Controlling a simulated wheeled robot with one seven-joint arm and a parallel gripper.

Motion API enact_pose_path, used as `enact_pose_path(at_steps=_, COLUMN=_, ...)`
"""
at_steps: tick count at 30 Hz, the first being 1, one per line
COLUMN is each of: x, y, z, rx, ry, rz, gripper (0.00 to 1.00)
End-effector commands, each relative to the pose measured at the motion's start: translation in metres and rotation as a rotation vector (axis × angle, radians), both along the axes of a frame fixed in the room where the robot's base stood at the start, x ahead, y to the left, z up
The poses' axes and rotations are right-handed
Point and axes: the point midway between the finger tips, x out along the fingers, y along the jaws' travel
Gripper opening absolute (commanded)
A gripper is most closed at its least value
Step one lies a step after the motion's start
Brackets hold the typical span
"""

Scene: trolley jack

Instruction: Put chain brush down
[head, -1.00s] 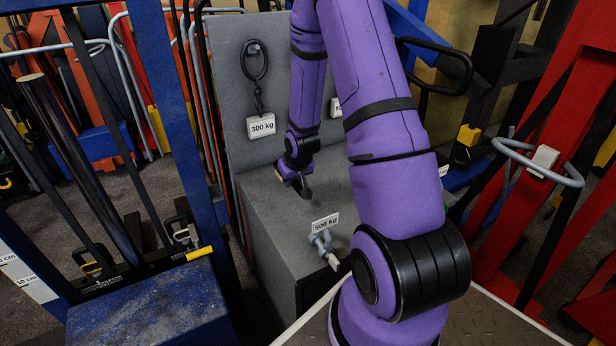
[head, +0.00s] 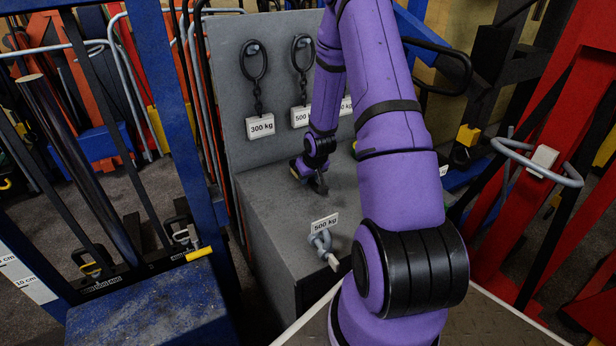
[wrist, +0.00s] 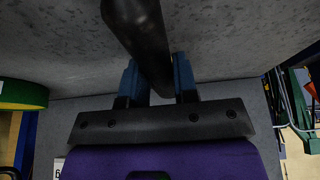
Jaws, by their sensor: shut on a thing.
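My gripper (wrist: 157,78) is shut in the wrist view, its two blue fingertips on either side of a dark, smooth, elongated thing, which I take to be the chain brush (wrist: 140,28). The brush runs up out of the wrist view's top edge, so its far end is hidden. In the head view my gripper (head: 308,172) is low over the grey bench top (head: 265,207), near the upright back panel. A small dark part of the brush (head: 320,184) shows beside it. I cannot tell whether the brush touches the bench.
Chain links with a 300 kg tag (head: 261,126) and a 500 kg tag (head: 301,116) hang on the back panel. A grey shackle (head: 322,243) with a 500 kg tag lies at the bench's front. Blue (head: 170,100) and red (head: 530,150) frames stand either side. The bench's left part is clear.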

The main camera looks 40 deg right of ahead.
Motion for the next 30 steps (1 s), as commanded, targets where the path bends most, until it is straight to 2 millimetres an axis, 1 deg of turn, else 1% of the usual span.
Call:
enact_pose_path(at_steps=10, x=0.001, y=0.000, z=-0.002, rx=-0.001, ry=-0.002, rz=0.000, gripper=0.00)
enact_pose_path(at_steps=11, x=0.001, y=0.000, z=-0.002, rx=-0.001, ry=-0.002, rz=0.000, gripper=0.34)
enact_pose_path(at_steps=12, x=0.001, y=0.000, z=-0.002, rx=-0.001, ry=-0.002, rz=0.000, gripper=0.43)
enact_pose_path(at_steps=13, x=0.001, y=0.000, z=-0.002, rx=-0.001, ry=-0.002, rz=0.000, gripper=0.50)
enact_pose_path(at_steps=14, x=0.001, y=0.000, z=-0.002, rx=-0.001, ry=-0.002, rz=0.000, gripper=0.53)
enact_pose_path(at_steps=23, x=0.000, y=0.000, z=-0.004, rx=0.000, ry=-0.001, rz=0.000, gripper=0.53)
enact_pose_path(at_steps=26, x=-0.002, y=0.001, z=0.002, rx=0.000, ry=-0.002, rz=-0.001, gripper=0.53)
enact_pose_path(at_steps=30, x=-0.008, y=0.002, z=0.019, rx=-0.002, ry=-0.004, rz=-0.001, gripper=0.53)
